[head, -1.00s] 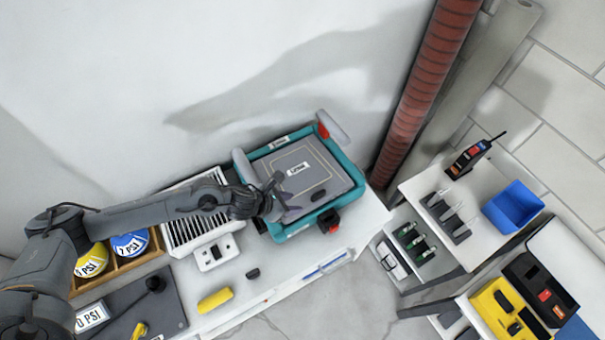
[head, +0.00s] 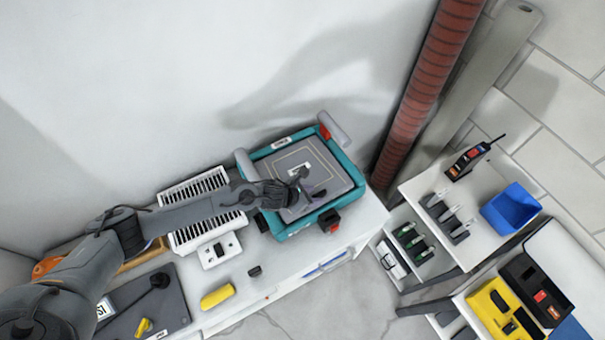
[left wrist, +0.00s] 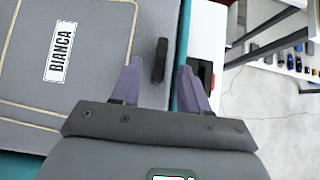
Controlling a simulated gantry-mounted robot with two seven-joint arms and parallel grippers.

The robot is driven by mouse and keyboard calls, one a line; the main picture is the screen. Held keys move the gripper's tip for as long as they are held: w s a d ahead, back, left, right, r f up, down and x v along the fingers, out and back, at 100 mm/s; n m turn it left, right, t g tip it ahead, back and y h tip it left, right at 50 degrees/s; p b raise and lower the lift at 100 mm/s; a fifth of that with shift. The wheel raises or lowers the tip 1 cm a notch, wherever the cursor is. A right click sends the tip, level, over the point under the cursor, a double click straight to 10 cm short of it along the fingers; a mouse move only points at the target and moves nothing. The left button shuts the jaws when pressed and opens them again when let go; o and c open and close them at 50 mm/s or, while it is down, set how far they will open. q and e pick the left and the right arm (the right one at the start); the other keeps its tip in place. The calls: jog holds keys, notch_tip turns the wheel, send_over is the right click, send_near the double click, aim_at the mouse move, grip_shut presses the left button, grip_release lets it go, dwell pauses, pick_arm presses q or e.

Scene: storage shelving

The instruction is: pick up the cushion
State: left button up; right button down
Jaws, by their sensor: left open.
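A flat grey square pad, seemingly the cushion (head: 321,165), lies inside a teal-rimmed tray (head: 349,165) on the white bench. It has a thin pale outline and a white label, which reads BIANCA in the left wrist view (left wrist: 61,52). A small dark oblong piece (left wrist: 160,60), perhaps a handle, stands out near the pad's edge. My left gripper (head: 303,184) is over the near side of the pad, open and empty. In the left wrist view its fingers (left wrist: 160,75) lie on either side of the dark piece. Whether they touch it I cannot tell. My right gripper is not in view.
A white slatted box (head: 196,190) and a yellow block (head: 217,297) are on the bench left of the tray. A red ribbed pipe (head: 420,95) rises behind its right end. Shelves with a blue bin (head: 511,208) stand to the right.

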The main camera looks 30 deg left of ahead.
pick_arm(q)
jog(key=shift+x, duration=1.05)
grip_shut()
